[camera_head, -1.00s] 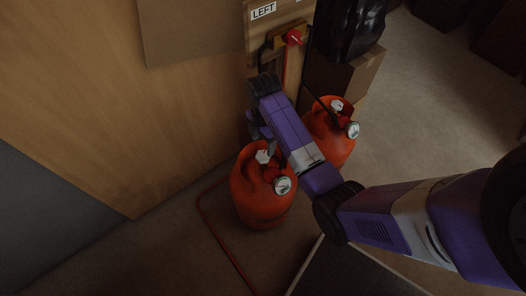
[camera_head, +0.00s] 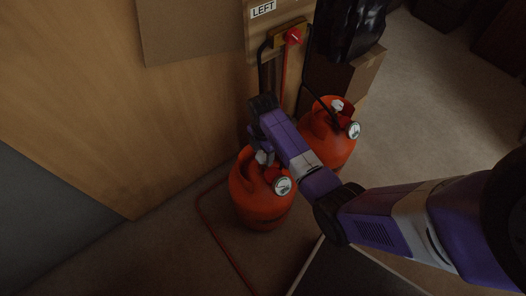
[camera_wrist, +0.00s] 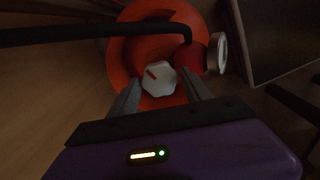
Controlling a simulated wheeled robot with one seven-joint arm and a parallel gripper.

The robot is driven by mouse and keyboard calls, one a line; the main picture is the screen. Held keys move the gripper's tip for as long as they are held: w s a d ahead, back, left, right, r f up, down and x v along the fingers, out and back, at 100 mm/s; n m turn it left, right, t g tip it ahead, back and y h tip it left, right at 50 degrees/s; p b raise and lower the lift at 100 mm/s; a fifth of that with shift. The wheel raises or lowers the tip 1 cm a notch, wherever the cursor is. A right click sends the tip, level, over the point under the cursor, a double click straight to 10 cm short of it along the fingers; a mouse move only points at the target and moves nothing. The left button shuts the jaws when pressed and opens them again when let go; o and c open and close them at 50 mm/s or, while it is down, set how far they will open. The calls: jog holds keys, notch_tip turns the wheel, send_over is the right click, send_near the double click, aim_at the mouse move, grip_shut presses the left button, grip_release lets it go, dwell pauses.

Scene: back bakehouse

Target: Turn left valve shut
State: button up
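Two orange gas cylinders stand by the wooden wall: the left cylinder (camera_head: 258,205) and the right cylinder (camera_head: 327,150). A "LEFT" label (camera_head: 263,9) is on the board above. The left valve is a white faceted knob (camera_wrist: 158,79) with a red mark, on top of the left cylinder; in the head view it is mostly hidden by my arm. My gripper (camera_wrist: 158,92) is over the left cylinder, its two fingers apart on either side of the knob in the wrist view. Whether the fingers touch the knob cannot be told. In the head view the fingers are mostly hidden.
A black hose (camera_wrist: 95,32) crosses above the knob in the wrist view. A round gauge (camera_head: 282,186) sits at the left cylinder's front. A red changeover knob (camera_head: 293,37) is on the wall board. A cardboard box (camera_head: 345,78) with a black bag stands behind the right cylinder.

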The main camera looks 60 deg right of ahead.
jog(key=c, duration=1.1)
